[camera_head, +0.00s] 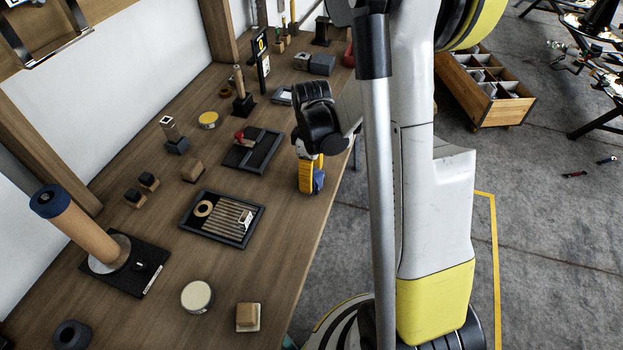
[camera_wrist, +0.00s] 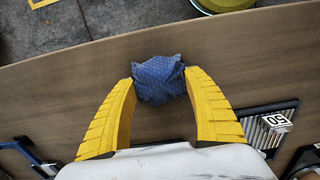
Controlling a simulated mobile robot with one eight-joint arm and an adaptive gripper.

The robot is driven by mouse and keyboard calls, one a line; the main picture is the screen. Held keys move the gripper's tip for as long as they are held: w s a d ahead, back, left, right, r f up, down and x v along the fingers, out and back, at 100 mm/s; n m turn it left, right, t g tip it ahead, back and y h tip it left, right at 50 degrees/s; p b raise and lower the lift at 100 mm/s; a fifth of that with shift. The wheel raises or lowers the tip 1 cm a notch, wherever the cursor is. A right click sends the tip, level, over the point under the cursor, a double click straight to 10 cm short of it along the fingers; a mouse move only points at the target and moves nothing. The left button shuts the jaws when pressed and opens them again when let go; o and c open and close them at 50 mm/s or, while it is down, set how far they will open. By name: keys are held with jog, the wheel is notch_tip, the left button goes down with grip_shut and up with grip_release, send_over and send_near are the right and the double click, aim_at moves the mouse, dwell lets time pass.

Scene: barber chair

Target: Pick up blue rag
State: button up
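The blue rag (camera_wrist: 159,79) is a small, crumpled, dotted cloth. In the wrist view it sits bunched between the two yellow fingertips of my gripper (camera_wrist: 159,77), with a fingertip against each side. In the head view my gripper (camera_head: 312,184) points down at the table's right edge. A bit of the blue rag (camera_head: 319,180) shows beside the yellow fingers, which hide the rest. The rag is at or just above the tabletop; I cannot tell whether it touches the wood.
The wooden table (camera_head: 285,225) holds a dark tray with rods (camera_head: 224,218), another dark tray (camera_head: 253,149) and a brown roll on a stand (camera_head: 85,230). A round tin (camera_head: 197,296) and a small block (camera_head: 247,317) stand near the front. A wooden crate (camera_head: 484,90) is on the floor.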

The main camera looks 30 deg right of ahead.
jog(key=shift+r, duration=0.1)
notch_tip(320, 180, up, 4)
jog(key=p, duration=0.2)
jog(key=shift+r+p, duration=0.2)
jog(key=shift+p, duration=0.1)
jog(key=s+d+r+p, duration=0.3)
jog(key=s+d+r, duration=0.3)
jog(key=d, duration=0.4)
jog(key=shift+r+p, duration=0.25)
jog(key=shift+p, duration=0.15)
jog(key=o, duration=0.5)
jog(key=shift+c, duration=0.2)
jog(key=c, duration=0.3)
